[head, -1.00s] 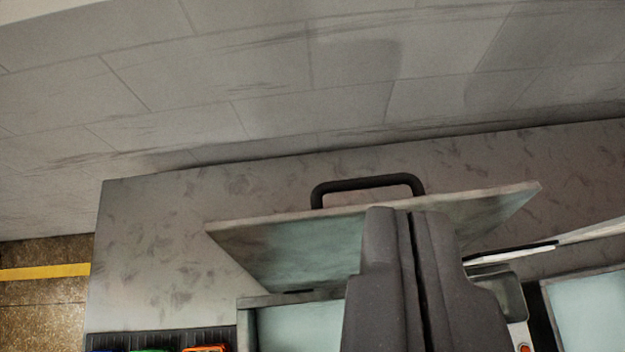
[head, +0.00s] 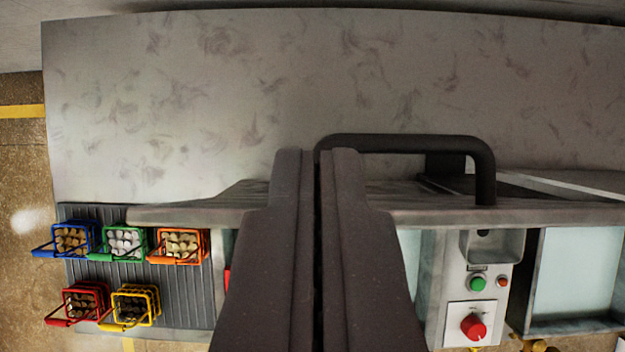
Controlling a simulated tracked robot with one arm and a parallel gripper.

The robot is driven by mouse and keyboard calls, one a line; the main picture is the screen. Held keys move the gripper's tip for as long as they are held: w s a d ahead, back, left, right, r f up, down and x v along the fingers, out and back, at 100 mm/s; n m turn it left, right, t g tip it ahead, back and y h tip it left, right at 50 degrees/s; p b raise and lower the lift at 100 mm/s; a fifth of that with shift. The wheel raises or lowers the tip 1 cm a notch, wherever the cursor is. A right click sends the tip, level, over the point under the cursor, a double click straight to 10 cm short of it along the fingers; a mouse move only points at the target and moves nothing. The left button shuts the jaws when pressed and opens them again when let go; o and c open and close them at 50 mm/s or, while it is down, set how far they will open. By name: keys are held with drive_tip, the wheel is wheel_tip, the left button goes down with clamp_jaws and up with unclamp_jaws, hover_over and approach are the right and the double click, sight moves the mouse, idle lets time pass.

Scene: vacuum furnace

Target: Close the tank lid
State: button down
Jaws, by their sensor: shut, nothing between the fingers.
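The tank lid (head: 530,216) stands raised and shows almost edge-on as a grey band across the middle of the head view. Its dark bar handle (head: 485,165) rises from the top of the lid, mostly to the right of my fingers. My gripper (head: 318,152) is shut and empty, with its fingertips at the left end of the handle. I cannot tell whether they touch the handle or the lid. My fingers hide the middle of the lid and much of the tank (head: 410,245) below it.
Several coloured baskets of round parts, such as a green basket (head: 125,242), stand on a dark ribbed mat (head: 190,285) at left. A control panel with a green button (head: 477,284) and a red knob (head: 473,326) is at lower right. Another pale-blue basin (head: 580,270) lies right of it.

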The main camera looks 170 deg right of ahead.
drive_tip(key=shift+s+d+f+p, duration=0.15)
drive_tip(key=shift+f+p, duration=0.4)
drive_tip(key=shift+f, duration=0.85)
drive_tip(key=shift+s+a+f+p, duration=0.1)
drive_tip(key=shift+f+p, duration=0.4)
drive_tip(key=shift+f, duration=0.9)
